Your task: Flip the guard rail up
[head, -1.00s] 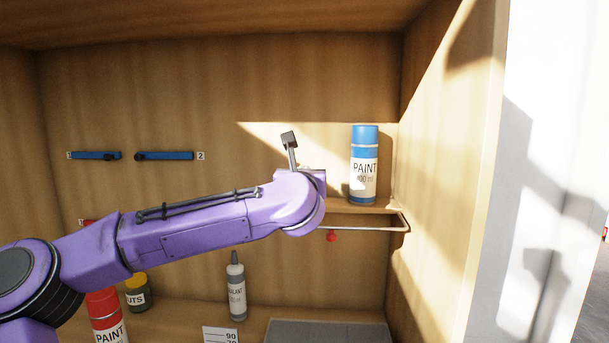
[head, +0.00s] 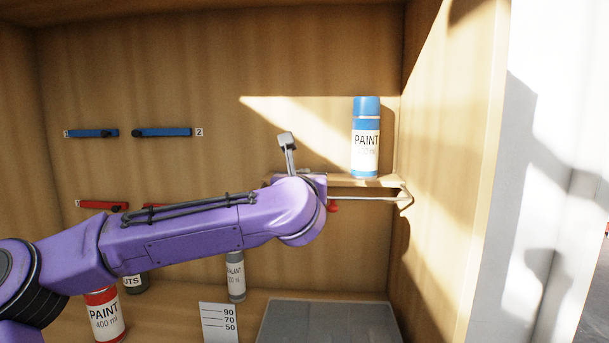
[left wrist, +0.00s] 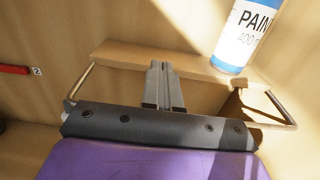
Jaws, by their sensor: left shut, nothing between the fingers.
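The guard rail (head: 370,198) is a thin metal bar in front of the small wooden shelf (head: 365,181), slightly below the shelf's edge in the head view. A red knob (head: 333,208) shows under it. In the left wrist view the guard rail's right end (left wrist: 282,107) juts out past the shelf board (left wrist: 120,56); its front middle is hidden behind my gripper body. My left gripper (left wrist: 161,68) is shut and empty, its fingers pointing toward the shelf edge between the rail's two sides. I cannot tell whether it touches the rail. My right gripper is not in view.
A blue paint can (head: 366,140) stands on the shelf's right part, close to the rail. The cabinet side wall (head: 440,180) is just right of the rail. Below are a sealant bottle (head: 236,278), a red paint can (head: 104,315) and a grey tray (head: 325,318).

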